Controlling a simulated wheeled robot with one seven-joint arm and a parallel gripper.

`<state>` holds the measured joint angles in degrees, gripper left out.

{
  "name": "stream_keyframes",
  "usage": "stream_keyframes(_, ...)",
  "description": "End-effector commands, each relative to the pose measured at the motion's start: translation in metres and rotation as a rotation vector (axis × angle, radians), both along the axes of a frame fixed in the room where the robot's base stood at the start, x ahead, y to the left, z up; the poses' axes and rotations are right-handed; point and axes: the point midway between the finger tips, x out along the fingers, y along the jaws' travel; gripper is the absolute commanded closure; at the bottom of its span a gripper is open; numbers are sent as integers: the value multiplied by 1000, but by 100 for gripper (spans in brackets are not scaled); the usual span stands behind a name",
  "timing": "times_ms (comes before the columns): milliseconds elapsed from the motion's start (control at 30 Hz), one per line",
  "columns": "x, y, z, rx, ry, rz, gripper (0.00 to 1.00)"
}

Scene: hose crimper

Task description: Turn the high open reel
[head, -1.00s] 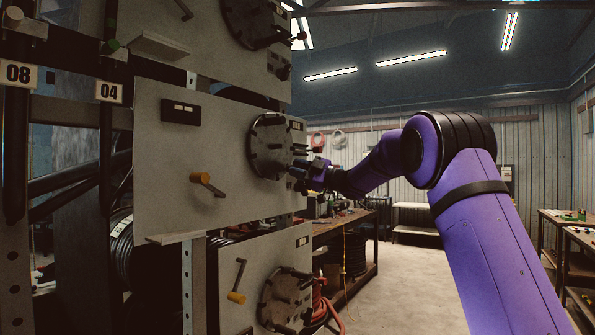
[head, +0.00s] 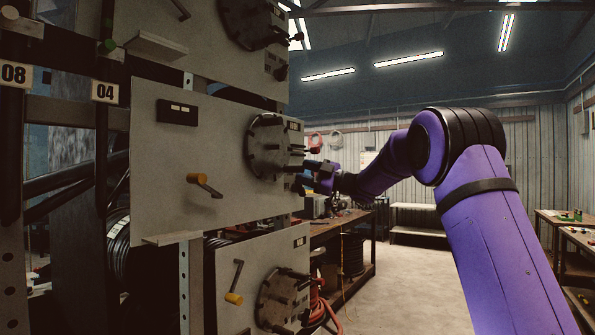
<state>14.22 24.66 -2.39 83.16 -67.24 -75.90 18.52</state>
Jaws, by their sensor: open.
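Dark round reel plates with pegs stand on grey panels at the left: one at the top (head: 246,18), cut off by the frame edge, one at middle height (head: 266,147), and one low down (head: 275,300). I cannot tell from their looks which is the high open reel. My gripper (head: 301,171) is open, just right of the middle plate and close to its pegs. It is small and dark here, so I cannot tell whether it touches a peg. No peg is clearly held between its fingers.
A yellow-handled crank (head: 204,185) sticks out of the middle panel (head: 165,150), another (head: 235,283) from the lower panel. A workbench (head: 350,222) with tools stands behind my gripper. Red hose (head: 322,310) hangs at the lower reel. The floor (head: 400,280) at centre right is clear.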

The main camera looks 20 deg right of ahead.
Motion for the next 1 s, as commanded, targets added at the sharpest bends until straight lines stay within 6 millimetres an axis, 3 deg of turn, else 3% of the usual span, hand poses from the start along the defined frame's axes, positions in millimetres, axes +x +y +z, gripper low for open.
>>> stream_keyframes(200, -24, -33, -11, -1, -1, -3, 52)
stream_keyframes(400, -39, -51, -17, -1, -2, -2, 52)
stream_keyframes(1000, -43, -56, -19, -1, -2, -1, 52)
